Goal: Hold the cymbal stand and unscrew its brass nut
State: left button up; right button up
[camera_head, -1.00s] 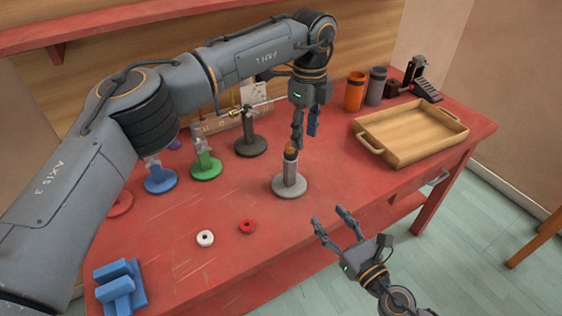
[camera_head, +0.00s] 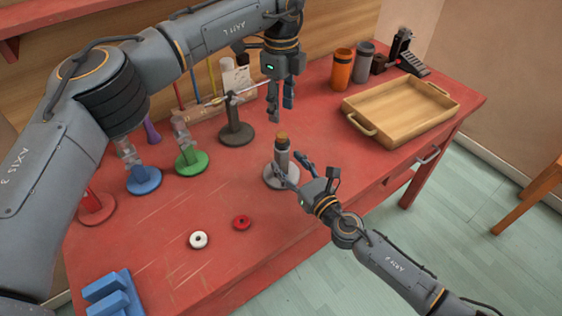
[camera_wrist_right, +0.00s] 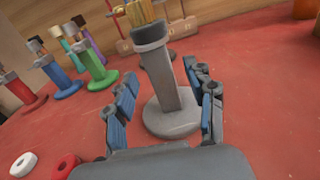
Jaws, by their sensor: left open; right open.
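The cymbal stand (camera_head: 283,160) is a short grey post on a round grey base, upright on the red table. Its brass nut (camera_head: 282,135) sits on top. In the right wrist view the stand's post (camera_wrist_right: 167,82) rises between and beyond my open fingers, and the nut (camera_wrist_right: 146,12) is cut by the top edge. My right gripper (camera_head: 292,166) is open at the stand, low beside the post; I cannot tell whether it touches. My left gripper (camera_head: 281,110) is open and empty, pointing down above and slightly behind the nut.
Red (camera_head: 97,207), blue (camera_head: 143,180), green (camera_head: 192,162) and dark (camera_head: 236,134) stands are at left and back. White (camera_head: 198,240) and red (camera_head: 242,223) rings lie in front. A wooden tray (camera_head: 372,131) is at right. Blue blocks (camera_head: 112,296) lie at front left.

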aim_at(285, 159)
jog(key=shift+x, duration=2)
jog(key=shift+c, duration=0.2)
grip_shut()
